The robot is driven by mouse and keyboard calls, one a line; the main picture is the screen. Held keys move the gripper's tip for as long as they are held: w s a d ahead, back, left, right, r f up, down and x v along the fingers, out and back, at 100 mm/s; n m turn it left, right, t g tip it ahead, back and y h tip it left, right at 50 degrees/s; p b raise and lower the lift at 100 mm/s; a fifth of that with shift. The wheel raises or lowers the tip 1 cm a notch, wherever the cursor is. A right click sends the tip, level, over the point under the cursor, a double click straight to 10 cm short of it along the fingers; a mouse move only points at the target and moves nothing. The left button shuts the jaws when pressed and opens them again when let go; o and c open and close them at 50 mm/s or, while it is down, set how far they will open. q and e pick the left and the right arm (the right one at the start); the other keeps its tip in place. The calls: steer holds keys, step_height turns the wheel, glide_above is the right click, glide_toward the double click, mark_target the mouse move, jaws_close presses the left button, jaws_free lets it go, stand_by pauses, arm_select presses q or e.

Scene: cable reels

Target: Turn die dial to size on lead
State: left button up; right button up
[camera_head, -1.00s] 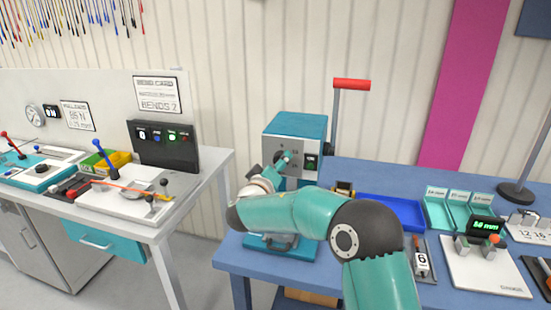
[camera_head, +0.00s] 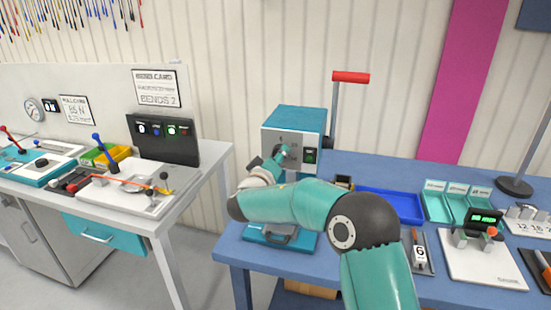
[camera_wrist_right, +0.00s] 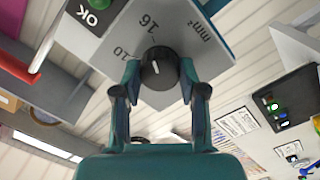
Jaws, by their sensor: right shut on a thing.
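The teal crimping machine (camera_head: 296,120) stands on the blue bench, with a grey front plate and a red-topped lever. Its die dial (camera_wrist_right: 158,67) is a round black knob with a white mark; the numbers 10 and 16 and "mm²" are printed around it. I cannot tell exactly which number the mark meets. My right gripper (camera_head: 278,156) is at the front plate. In the right wrist view its fingers are shut on the knob, one on each side. A white tag reading 6 (camera_head: 420,252) lies right of my arm, apparently on a lead. My left gripper is out of view.
A blue tray (camera_head: 392,207), teal bins (camera_head: 455,203) and a white gauge with a green display (camera_head: 485,218) stand to the right. A green OK button (camera_wrist_right: 90,18) is near the dial. A separate bench with a bending jig (camera_head: 135,185) is at left.

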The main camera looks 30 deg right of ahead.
steer(key=shift+d+n+t+b, duration=0.1)
steer(key=shift+n+t+b, duration=0.4)
steer(key=shift+n+b, duration=5.2)
steer(key=shift+n, duration=0.4)
steer(key=o, duration=1.1)
steer(key=shift+w+d+f, duration=0.1)
steer(key=shift+w, duration=0.05)
steer(key=shift+o, duration=0.2)
steer(key=shift+a, duration=0.2)
